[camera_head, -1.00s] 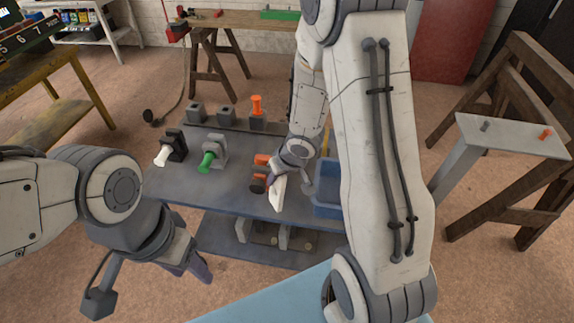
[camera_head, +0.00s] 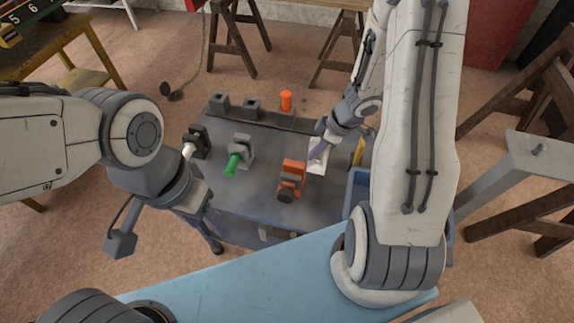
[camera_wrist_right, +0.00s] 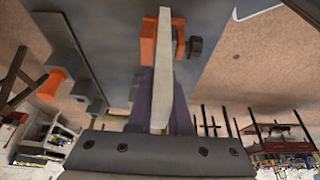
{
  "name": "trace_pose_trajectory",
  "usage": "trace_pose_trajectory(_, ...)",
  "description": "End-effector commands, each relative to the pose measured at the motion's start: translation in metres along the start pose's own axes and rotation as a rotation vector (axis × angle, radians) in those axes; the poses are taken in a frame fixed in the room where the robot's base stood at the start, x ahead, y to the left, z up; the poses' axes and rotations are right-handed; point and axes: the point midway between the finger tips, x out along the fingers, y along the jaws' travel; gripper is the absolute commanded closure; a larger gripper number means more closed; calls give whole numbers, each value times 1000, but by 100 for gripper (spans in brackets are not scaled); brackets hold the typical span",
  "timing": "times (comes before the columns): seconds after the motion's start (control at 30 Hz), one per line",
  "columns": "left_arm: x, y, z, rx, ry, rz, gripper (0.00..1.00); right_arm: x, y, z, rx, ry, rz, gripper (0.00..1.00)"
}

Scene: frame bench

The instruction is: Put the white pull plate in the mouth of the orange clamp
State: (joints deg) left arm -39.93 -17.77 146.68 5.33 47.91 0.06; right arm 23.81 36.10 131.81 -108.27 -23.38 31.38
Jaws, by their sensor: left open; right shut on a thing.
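The white pull plate (camera_head: 317,157) is held in my right gripper (camera_head: 320,144). In the right wrist view the plate (camera_wrist_right: 164,70) shows edge-on between purple fingers (camera_wrist_right: 161,115). The orange clamp (camera_head: 293,172), with a black knob (camera_head: 286,196) at its front, stands on the grey bench, just left of the plate in the head view. In the wrist view the orange clamp (camera_wrist_right: 148,48) shows behind the plate; I cannot tell whether they touch. The clamp's mouth is not clearly seen. My left gripper (camera_head: 211,235) is open and empty near the bench's front left edge.
A grey clamp with a green handle (camera_head: 234,163) and a black clamp with a white handle (camera_head: 189,150) stand left on the bench (camera_head: 258,200). Grey blocks and an orange peg (camera_head: 286,101) line the back. A blue bin (camera_head: 357,190) is at the right.

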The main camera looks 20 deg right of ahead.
Motion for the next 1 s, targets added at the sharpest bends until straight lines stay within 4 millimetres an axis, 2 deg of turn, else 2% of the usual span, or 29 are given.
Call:
trace_pose_trajectory(0.03, 8, -1, 0, -1, 0, 0, 50, 16, 0, -8, -5, -1, -2, 100)
trace_pose_trajectory(0.2, 15, -1, 1, -2, 0, 0, 50, 49, 0, -33, -2, 0, -2, 100)
trace_pose_trajectory(0.4, 18, -1, 1, -2, 0, 0, 50, 69, 1, -51, 0, 0, 2, 100)
trace_pose_trajectory(0.5, 20, -2, 1, -2, 0, 0, 50, 76, 1, -52, 2, -1, 1, 100)
trace_pose_trajectory(0.73, 37, -3, 2, -1, 0, 0, 50, 106, 1, -40, 2, -1, 0, 100)
trace_pose_trajectory(1.0, 37, -3, 2, 0, 0, 0, 50, 109, 1, -39, 0, 0, 2, 100)
